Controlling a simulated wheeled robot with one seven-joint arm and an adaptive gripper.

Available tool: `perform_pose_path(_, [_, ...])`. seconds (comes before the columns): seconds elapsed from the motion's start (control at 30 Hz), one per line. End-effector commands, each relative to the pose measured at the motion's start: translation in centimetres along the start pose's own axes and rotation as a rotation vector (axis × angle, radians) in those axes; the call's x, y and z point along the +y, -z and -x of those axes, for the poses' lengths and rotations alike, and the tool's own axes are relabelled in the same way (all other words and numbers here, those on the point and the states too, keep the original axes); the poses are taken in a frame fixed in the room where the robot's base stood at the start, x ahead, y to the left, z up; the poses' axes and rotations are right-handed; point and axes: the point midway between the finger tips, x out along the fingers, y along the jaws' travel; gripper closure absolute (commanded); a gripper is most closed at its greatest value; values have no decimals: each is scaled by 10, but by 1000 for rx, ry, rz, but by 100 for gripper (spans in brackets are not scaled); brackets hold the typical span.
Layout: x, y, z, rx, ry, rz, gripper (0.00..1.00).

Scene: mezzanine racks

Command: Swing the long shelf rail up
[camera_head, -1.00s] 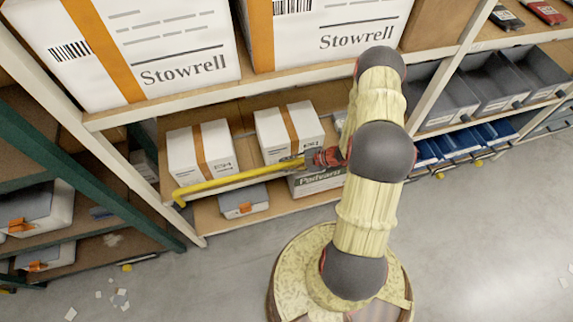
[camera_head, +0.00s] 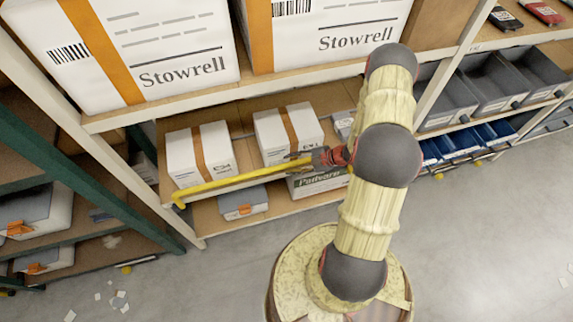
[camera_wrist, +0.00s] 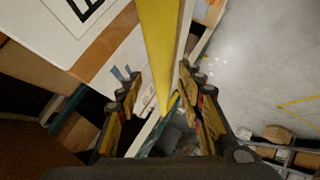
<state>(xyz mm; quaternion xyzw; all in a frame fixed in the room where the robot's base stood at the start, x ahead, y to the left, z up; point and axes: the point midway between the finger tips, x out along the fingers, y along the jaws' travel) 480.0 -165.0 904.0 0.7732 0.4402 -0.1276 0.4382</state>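The long yellow shelf rail (camera_head: 232,184) runs across the front of a low shelf, from a bent end at the left post toward my gripper at the right. It looks low and tilts slightly upward in the picture toward its right end. My gripper (camera_head: 298,160) is at that right end, in front of the white boxes. In the wrist view, the rail (camera_wrist: 159,45) comes down between the two fingers of my gripper (camera_wrist: 163,92). The fingers are spread, with a gap on each side of the rail. Its end shows between them.
Two white boxes with orange tape (camera_head: 199,153) (camera_head: 288,133) stand on the shelf behind the rail. A small grey bin (camera_head: 243,203) sits below it. A green rack post (camera_head: 90,175) stands at left. The grey floor in front (camera_head: 225,270) is mostly clear.

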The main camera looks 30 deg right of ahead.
Motion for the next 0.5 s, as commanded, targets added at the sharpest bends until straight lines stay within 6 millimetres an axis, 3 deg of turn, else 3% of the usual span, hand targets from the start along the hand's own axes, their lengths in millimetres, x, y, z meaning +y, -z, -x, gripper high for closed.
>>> perform_pose_path(0.2, [2, -1, 48, -4, -4, 0, 62])
perform_pose_path(0.5, [2, -1, 84, -3, -3, 1, 62])
